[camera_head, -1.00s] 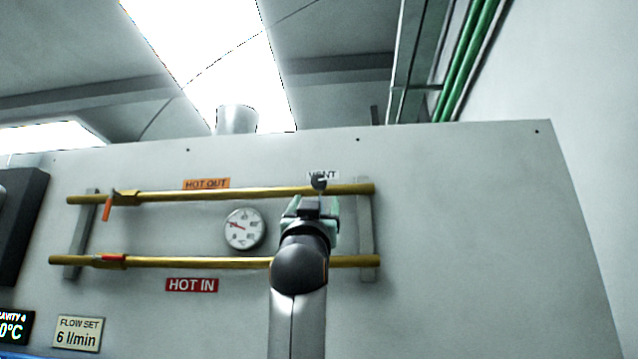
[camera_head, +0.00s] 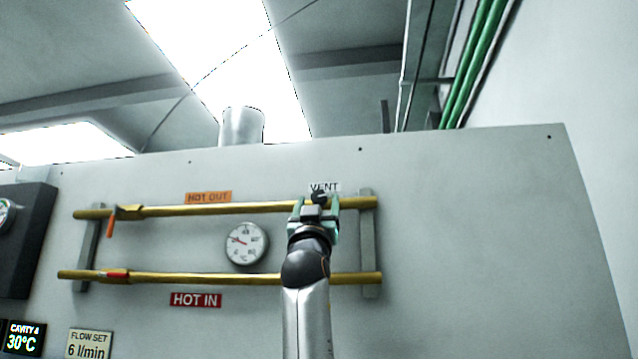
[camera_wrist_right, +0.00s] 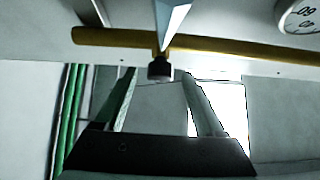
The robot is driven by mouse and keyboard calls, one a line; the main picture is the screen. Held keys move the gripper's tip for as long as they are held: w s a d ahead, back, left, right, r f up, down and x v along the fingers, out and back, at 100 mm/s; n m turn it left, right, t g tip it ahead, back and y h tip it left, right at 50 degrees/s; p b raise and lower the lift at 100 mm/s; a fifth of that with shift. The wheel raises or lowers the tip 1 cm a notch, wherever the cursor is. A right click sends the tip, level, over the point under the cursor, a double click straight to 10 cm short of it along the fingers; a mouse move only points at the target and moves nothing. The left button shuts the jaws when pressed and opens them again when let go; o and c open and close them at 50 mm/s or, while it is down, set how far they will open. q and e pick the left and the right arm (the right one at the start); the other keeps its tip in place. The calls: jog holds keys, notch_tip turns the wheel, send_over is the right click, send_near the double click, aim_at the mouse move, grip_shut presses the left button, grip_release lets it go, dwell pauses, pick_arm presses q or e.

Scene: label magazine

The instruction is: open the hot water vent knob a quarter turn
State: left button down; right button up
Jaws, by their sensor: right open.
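The vent knob (camera_head: 319,196) is a small dark knob on the right part of the upper brass pipe (camera_head: 245,208), just under the VENT label (camera_head: 325,187). My right gripper (camera_head: 316,203) is open, with its green fingers raised to either side of the knob in the head view. In the right wrist view, the knob (camera_wrist_right: 160,70) shows as a short dark cylinder between the tips of my right gripper (camera_wrist_right: 159,76). I see a gap on both sides; contact cannot be made out. My left gripper is not in view.
A lower brass pipe (camera_head: 220,278) with a red handle runs below, by the HOT IN label (camera_head: 195,300). A round gauge (camera_head: 246,244) sits left of my arm. An orange lever (camera_head: 111,227) hangs at the upper pipe's left end. The panel is bare to the right.

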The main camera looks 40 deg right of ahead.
aim_at(319, 201)
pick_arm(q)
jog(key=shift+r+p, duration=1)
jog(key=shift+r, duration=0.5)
pick_arm(e)
jog(key=shift+x, duration=1.6)
grip_shut()
